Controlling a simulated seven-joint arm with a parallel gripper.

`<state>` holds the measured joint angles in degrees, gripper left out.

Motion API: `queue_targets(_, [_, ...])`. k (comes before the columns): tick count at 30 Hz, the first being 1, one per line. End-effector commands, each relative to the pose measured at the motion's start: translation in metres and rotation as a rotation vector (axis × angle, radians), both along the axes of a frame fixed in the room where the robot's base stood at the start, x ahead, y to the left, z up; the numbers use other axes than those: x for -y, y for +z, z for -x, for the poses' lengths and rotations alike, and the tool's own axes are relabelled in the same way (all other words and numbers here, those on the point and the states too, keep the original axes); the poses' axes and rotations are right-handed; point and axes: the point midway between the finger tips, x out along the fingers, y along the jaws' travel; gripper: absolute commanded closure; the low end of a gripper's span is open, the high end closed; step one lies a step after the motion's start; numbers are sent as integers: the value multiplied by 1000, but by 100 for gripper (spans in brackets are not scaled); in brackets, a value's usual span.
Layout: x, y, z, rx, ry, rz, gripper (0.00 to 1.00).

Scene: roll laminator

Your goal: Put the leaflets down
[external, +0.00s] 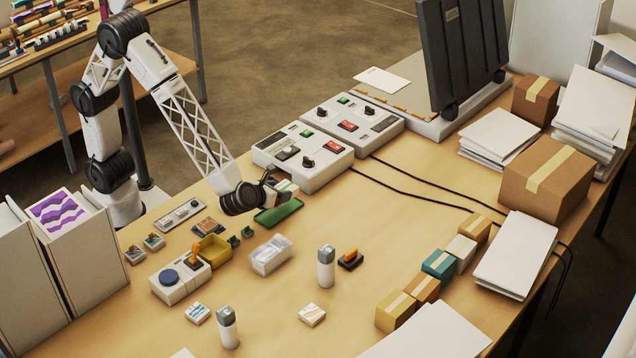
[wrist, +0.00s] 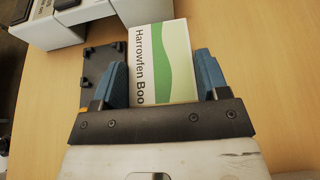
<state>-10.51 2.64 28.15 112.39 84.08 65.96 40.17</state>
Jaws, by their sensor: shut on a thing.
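My gripper (external: 276,182) is shut on the leaflets (external: 288,187), a small stack with a white and green cover. In the wrist view the leaflets (wrist: 163,60) stand out between the blue fingers of my gripper (wrist: 160,82), with the words "Harrowfen Boo" readable and the rest hidden. Other small printed stacks lie on the table, one at the front left (external: 198,313) and one at the front middle (external: 312,314).
Two white control boxes (external: 303,157) stand behind my gripper, with black cables running right. In the wrist view a dark flat part (wrist: 103,70) lies left of the leaflets.

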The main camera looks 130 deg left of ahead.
Motion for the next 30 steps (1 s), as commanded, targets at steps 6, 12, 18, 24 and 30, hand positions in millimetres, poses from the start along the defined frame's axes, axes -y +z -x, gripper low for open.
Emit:
queue_targets(6, [-2,0,-5,1,0,0,60])
queue_targets(12, [-11,-2,-24,1,1,0,60])
queue_targets(18, [-22,-6,-51,0,1,0,60])
queue_targets(24, [-34,-8,-78,1,0,0,60])
queue_targets(30, [-45,-11,-105,0,0,0,60])
